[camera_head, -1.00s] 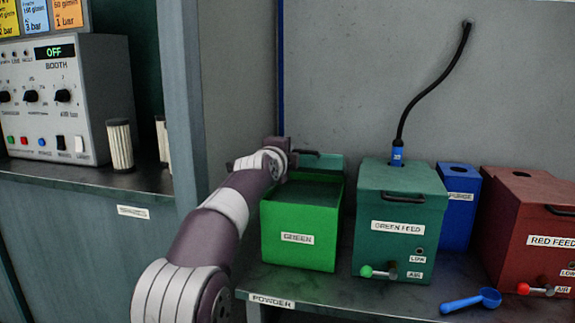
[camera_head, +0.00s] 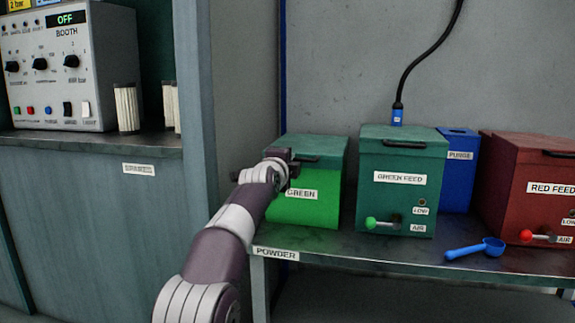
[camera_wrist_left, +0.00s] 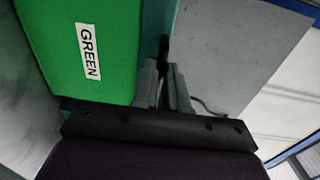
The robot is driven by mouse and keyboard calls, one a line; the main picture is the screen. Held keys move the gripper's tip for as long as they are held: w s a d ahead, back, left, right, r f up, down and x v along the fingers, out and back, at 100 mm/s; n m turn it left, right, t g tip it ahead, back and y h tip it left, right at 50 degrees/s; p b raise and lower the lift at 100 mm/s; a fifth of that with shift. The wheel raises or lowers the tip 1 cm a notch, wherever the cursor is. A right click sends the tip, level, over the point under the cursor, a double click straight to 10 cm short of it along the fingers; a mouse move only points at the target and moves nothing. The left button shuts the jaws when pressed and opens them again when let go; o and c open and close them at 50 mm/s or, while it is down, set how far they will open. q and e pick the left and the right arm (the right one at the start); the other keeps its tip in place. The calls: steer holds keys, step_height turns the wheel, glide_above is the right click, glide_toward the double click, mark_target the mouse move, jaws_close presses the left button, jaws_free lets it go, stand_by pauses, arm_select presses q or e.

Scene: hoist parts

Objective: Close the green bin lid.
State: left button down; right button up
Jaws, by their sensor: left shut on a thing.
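The green bin (camera_head: 310,212) stands on the bench, its GREEN label facing front. Its dark green lid (camera_head: 325,144) lies over the top, with a black handle (camera_head: 322,159) at its front edge. I cannot tell whether the lid sits fully flush. My left gripper (camera_head: 290,162) is at the front upper edge of the bin, shut on the lid handle and partly hidden by its wrist. In the left wrist view the fingers (camera_wrist_left: 170,78) close around the dark handle (camera_wrist_left: 163,47), beside the bin's green front (camera_wrist_left: 80,60). My right gripper is in no view.
The green feed box (camera_head: 400,160) stands close to the right of the bin, then the blue purge box (camera_head: 458,185) and red feed box (camera_head: 530,190). A blue scoop (camera_head: 475,249) lies at the bench front. A grey post (camera_head: 200,120) stands left.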

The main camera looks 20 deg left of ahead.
arm_select(q)
steer(key=f, duration=0.3)
steer(key=shift+w+f+g, duration=0.1)
steer(key=shift+w+g, duration=0.15)
steer(key=shift+g, duration=0.05)
steer(key=c, duration=1.2)
jaws_free()
steer(key=shift+s+a, duration=0.1)
steer(key=shift+o, duration=0.2)
steer(key=shift+s, duration=0.1)
steer(key=s+r+b, duration=0.2)
steer(key=s+b, duration=0.2)
steer(key=s, duration=0.8)
steer(key=shift+s+r, duration=0.25)
steer(key=shift+s, duration=0.1)
